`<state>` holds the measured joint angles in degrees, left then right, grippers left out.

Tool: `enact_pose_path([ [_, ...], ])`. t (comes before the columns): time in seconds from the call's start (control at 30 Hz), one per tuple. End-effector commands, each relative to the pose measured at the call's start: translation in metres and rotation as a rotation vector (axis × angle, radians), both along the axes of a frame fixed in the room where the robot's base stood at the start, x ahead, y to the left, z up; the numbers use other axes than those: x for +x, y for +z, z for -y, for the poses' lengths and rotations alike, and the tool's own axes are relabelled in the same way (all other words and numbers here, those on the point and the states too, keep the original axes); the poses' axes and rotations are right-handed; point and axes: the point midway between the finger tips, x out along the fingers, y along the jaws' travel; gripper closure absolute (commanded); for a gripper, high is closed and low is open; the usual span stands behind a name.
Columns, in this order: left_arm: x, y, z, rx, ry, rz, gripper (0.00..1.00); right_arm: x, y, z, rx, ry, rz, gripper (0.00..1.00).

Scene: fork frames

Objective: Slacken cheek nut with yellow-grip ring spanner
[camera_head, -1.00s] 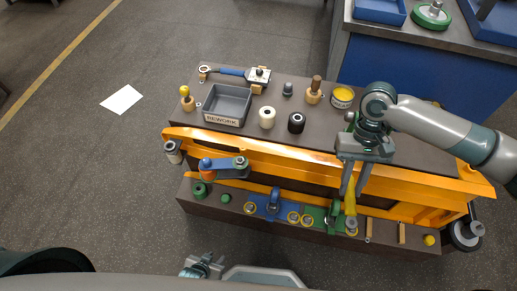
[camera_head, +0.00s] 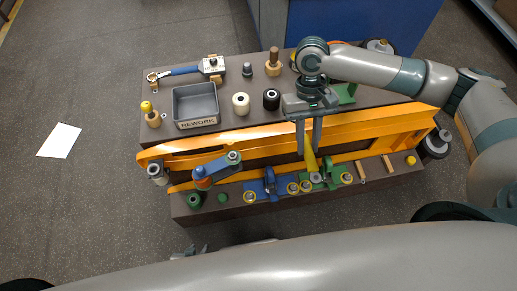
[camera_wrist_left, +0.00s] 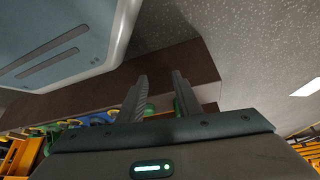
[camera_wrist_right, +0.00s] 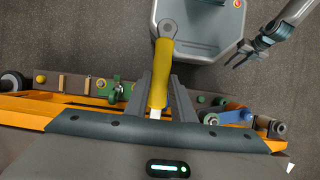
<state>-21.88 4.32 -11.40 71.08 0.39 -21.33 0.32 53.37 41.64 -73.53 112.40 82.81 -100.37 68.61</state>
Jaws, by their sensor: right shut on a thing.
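My right gripper (camera_head: 309,145) is shut on the yellow-grip ring spanner (camera_head: 310,158), above the front of the orange fork frame (camera_head: 260,146). In the right wrist view the spanner's yellow grip (camera_wrist_right: 160,72) lies between the fingers, with its grey ring end (camera_wrist_right: 168,28) pointing away. In the head view the ring end is near the green clamp, but I cannot tell whether it touches anything. I cannot single out the cheek nut. My left gripper (camera_wrist_left: 160,98) is open and empty. It also shows at the upper right of the right wrist view (camera_wrist_right: 238,60).
A grey REWORK tray (camera_head: 195,122), a blue-handled tool (camera_head: 184,70) and several knobs stand on the upper bench.

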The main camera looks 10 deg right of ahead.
Motion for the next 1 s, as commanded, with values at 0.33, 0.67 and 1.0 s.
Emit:
enact_pose_path([
  [0.33, 0.007, 0.002, 0.000, 0.001, 0.000, 0.006, 0.69, 0.002, -0.001, -0.001, 0.001, 0.012, -0.001, 1.00],
  [0.67, -0.034, -0.005, -0.012, 0.023, -0.004, -0.074, 0.69, 0.028, -0.025, -0.029, 0.001, 0.240, -0.010, 1.00],
  [1.0, -0.120, -0.012, -0.038, 0.067, -0.010, -0.227, 0.69, 0.050, -0.075, -0.084, -0.004, 0.748, -0.023, 1.00],
])
